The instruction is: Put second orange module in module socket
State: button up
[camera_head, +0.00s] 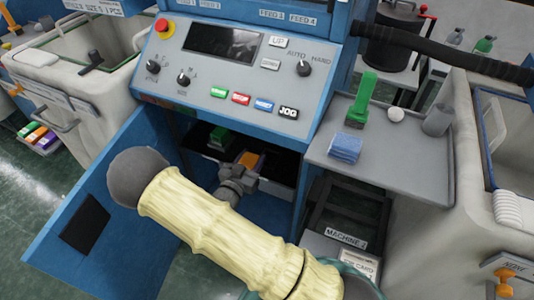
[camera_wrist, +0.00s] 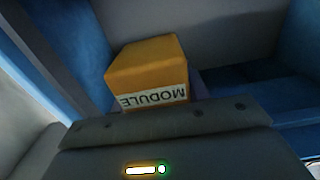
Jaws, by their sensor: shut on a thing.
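An orange module (camera_head: 254,158) is at the open compartment below the control panel. In the wrist view the orange block (camera_wrist: 148,62) shows large, with an upside-down white MODULE label. My gripper (camera_head: 246,166) reaches into the compartment and is shut on the orange module. In the wrist view the dark gripper body (camera_wrist: 165,127) hides the module's lower part and the fingertips. A green module (camera_head: 219,138) sits in the compartment, left of the orange one. I cannot make out the socket for the orange module or whether the module touches it.
The blue cabinet door (camera_head: 95,195) stands open at the left. The control panel (camera_head: 240,75) overhangs the compartment. A grey side shelf (camera_head: 400,165) at the right holds a blue sponge-like block (camera_head: 345,148), a green-handled brush (camera_head: 361,98) and a grey cup (camera_head: 437,120).

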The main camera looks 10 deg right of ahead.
jog(key=shift+s+d, duration=0.1)
jog(key=shift+w+d+f+b, duration=0.2)
jog(key=shift+f+b, duration=0.05)
jog(key=shift+b, duration=0.05)
jog(key=b, duration=0.4)
send_over(266, 163)
jog(key=f, duration=0.4)
jog(key=shift+s+f, duration=0.25)
jog(key=shift+f, duration=0.1)
jog(key=shift+w, duration=0.2)
jog(key=shift+w, duration=0.15)
